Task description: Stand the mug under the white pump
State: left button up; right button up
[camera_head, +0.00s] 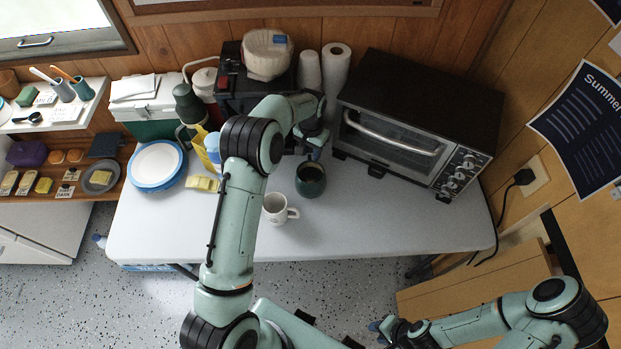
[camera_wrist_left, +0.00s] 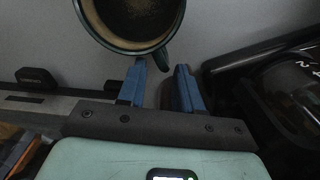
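A white mug (camera_head: 274,209) stands on the table, its handle toward the right. A dark green vessel with brown liquid (camera_head: 310,180) stands just behind and right of it; it also shows in the left wrist view (camera_wrist_left: 138,18). My left gripper (camera_head: 318,140) is open behind this vessel. In the wrist view its blue fingers (camera_wrist_left: 160,88) are on either side of the handle's end, not closed on it. A pale canister with a curved white spout (camera_head: 203,80) stands at the back left; I cannot tell whether it is the white pump. My right gripper (camera_head: 382,327) is low, off the table's front; its opening is unclear.
A toaster oven (camera_head: 418,125) fills the table's right back. A black machine (camera_head: 232,88) and paper rolls (camera_head: 336,70) stand at the back. Plates (camera_head: 157,165), a yellow block (camera_head: 203,184) and a green flask (camera_head: 187,103) are left. The front right tabletop is clear.

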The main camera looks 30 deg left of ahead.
aim_at(310, 175)
pick_arm(q)
notch_tip(310, 175, down, 5)
jog(key=shift+a, duration=0.1)
grip_shut()
